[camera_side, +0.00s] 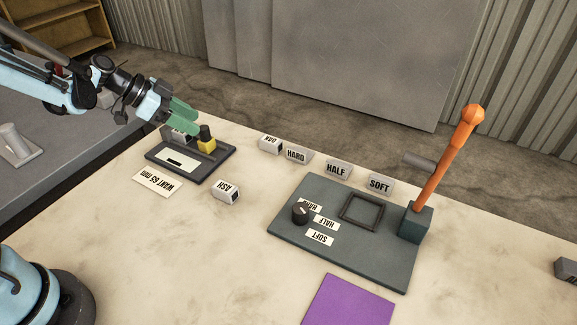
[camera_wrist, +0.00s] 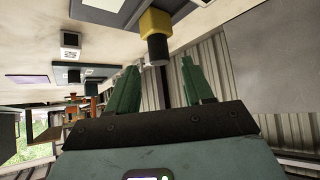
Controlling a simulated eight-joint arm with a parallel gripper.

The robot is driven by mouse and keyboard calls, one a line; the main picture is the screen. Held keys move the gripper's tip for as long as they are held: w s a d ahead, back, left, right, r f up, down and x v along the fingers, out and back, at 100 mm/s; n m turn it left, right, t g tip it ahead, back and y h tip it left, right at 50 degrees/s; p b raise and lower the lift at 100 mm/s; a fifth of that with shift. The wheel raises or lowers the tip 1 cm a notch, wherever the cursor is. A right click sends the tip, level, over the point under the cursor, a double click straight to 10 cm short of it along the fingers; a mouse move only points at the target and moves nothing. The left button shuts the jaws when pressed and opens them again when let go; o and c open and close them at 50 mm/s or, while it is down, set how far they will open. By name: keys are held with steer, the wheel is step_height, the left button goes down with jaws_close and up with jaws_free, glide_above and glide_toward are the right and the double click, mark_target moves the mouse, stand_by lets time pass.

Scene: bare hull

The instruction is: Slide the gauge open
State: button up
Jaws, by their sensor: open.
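The gauge (camera_side: 222,155) is a dark, flat tray at the back left of the table. On it stand a grey block (camera_side: 176,137) and, to its right, a yellow slider (camera_side: 207,146) with a black knob (camera_side: 205,131) on top. My gripper (camera_side: 193,117), with green fingers, is open just above and beside the knob. In the wrist view the yellow slider (camera_wrist: 156,21) and black knob (camera_wrist: 158,48) appear in line with the gap between the open fingers (camera_wrist: 158,66). I cannot tell whether the fingers touch the knob.
A label reading "WANT 65 mm" (camera_side: 157,183) lies before the gauge. A block marked ASH (camera_side: 228,192) and a block marked OAK (camera_side: 270,144) stand to its right. A dark panel (camera_side: 345,254) with an orange lever (camera_side: 447,158) and a purple mat (camera_side: 350,302) lie further right.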

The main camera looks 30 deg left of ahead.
steer(key=v, duration=0.7)
steer(key=shift+r, duration=0.25)
steer(key=shift+s+a, duration=0.1)
steer(key=shift+s, duration=0.05)
steer(key=s+d+n+y, duration=0.6)
steer(key=s+d+n, duration=0.3)
steer(key=s+d, duration=0.1)
steer(key=shift+s+r+t, duration=0.3)
steer(key=shift+s+t, duration=0.1)
steer(key=shift+s, duration=0.1)
